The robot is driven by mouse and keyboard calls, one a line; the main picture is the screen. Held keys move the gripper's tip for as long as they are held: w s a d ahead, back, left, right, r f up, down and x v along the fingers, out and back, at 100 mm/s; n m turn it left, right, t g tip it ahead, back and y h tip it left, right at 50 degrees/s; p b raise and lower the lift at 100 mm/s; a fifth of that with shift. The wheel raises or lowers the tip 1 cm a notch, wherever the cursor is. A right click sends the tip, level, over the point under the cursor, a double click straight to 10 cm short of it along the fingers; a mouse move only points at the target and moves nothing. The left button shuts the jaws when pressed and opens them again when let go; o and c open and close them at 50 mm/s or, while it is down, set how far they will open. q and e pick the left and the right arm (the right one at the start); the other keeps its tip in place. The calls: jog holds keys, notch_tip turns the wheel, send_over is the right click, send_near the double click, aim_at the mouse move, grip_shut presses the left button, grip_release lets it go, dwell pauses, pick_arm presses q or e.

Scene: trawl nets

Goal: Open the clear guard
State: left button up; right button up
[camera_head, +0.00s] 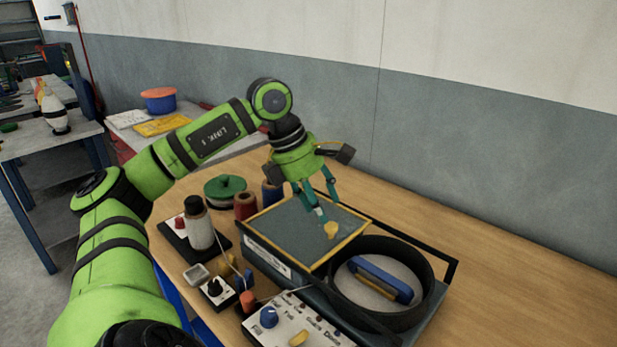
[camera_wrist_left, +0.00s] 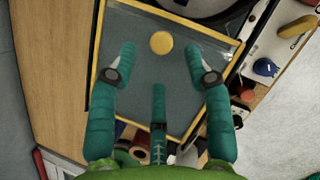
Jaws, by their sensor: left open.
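The clear guard (camera_head: 285,222) is a see-through panel with a yellow frame. It lies over the left part of the grey machine, looking closed, and also fills the middle of the left wrist view (camera_wrist_left: 140,78). A round yellow knob (camera_head: 331,230) sits on it near the black ring side; the wrist view shows this knob (camera_wrist_left: 161,42) too. My left gripper (camera_head: 324,207) points down above the guard with its teal fingers apart and empty. In the wrist view its fingertips (camera_wrist_left: 160,65) are spread, with the knob just beyond them. I cannot tell whether any finger touches the panel.
A black ring (camera_head: 425,285) with a blue-handled piece (camera_head: 380,278) inside stands right of the guard. A control box (camera_head: 300,325) with knobs is in front. Spools (camera_head: 246,205) and a white bobbin (camera_head: 199,225) stand left. The wooden table (camera_head: 500,255) is clear at right.

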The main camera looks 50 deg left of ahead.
pick_arm(q)
jog(key=v, duration=0.7)
jog(key=shift+r, duration=0.25)
